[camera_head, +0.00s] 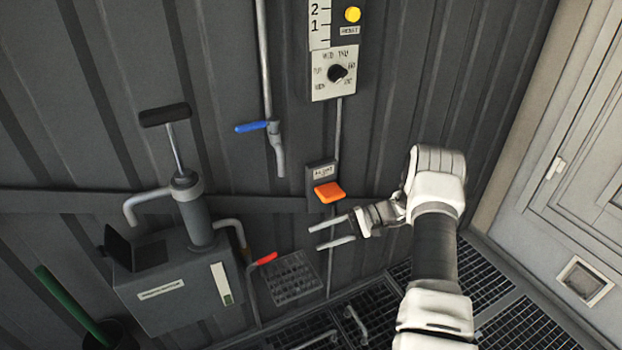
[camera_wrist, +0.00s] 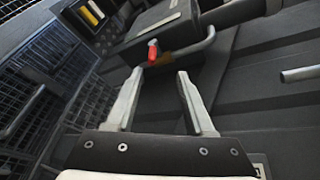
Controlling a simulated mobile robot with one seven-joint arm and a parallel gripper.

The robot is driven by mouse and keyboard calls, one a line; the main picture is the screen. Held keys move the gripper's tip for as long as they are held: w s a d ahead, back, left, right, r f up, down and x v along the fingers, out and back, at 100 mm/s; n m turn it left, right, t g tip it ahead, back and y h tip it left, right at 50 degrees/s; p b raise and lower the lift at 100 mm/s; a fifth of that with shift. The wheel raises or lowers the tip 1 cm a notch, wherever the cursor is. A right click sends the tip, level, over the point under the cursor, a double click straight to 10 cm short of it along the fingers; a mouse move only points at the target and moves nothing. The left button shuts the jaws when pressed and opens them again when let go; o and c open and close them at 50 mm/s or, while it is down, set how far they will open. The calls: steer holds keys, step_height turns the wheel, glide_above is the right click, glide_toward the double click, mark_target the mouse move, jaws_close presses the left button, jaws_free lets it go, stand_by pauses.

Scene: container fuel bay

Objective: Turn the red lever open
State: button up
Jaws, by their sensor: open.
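The red lever (camera_head: 262,260) is a short red handle on a thin grey pipe beside the grey pump box, low on the wall in the head view. It slants up to the right there. In the wrist view the red lever (camera_wrist: 153,52) shows beyond my fingertips, roughly between them. My gripper (camera_head: 314,238) is open and empty, to the right of the lever and a little higher in the head view, apart from it. My gripper's two fingers also show in the wrist view (camera_wrist: 160,75). Nothing hides the red handle.
The grey pump box (camera_head: 172,285) stands left of the lever. A wire basket (camera_head: 292,278) is right of it. An orange paddle (camera_head: 329,192) on the wall is just above my gripper. A blue lever (camera_head: 251,127) sits higher on a pipe. Floor grating (camera_head: 520,330) lies below.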

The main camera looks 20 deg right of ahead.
steer(key=s+a+r+n+g+h+p, duration=0.1)
steer(key=s+a+r+h+p, duration=0.1)
steer(key=r, duration=1)
steer(key=s+a+r+n+g+h+p, duration=0.1)
steer(key=s+a+r+n+h+p, duration=0.1)
steer(key=r, duration=1)
steer(key=shift+s+a+h+p, duration=0.55)
steer(key=shift+s+h+p, duration=0.15)
steer(key=shift+s+h, duration=0.5)
steer(key=shift+r, duration=0.1)
